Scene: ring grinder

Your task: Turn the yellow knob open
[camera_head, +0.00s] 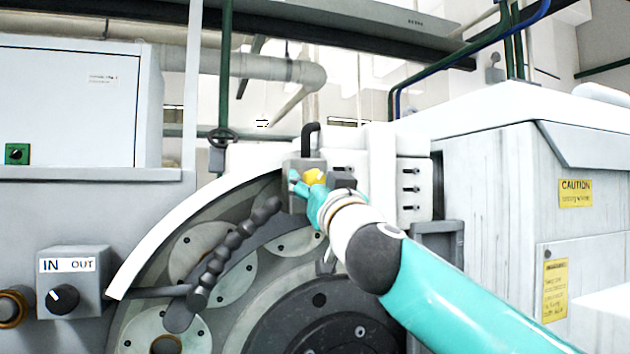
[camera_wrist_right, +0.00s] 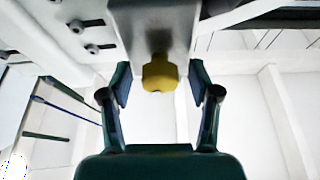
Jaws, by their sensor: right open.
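The yellow knob (camera_head: 315,176) sits on a grey block (camera_head: 292,165) at the top of the ring grinder in the head view. In the right wrist view the knob (camera_wrist_right: 160,74) hangs from the grey block, centred between the fingertips. My right gripper (camera_head: 308,186) is at the knob; in the wrist view its two fingers (camera_wrist_right: 160,88) are open, one on each side, with a gap to the knob on both sides. The right arm hides part of the block's surroundings in the head view. My left gripper is in neither view.
A jointed coolant hose (camera_head: 235,240) runs down left of the block over the grinder's round plates (camera_head: 320,300). A control box with an IN/OUT dial (camera_head: 72,285) is at the lower left. A large white cabinet (camera_head: 490,190) stands at the right.

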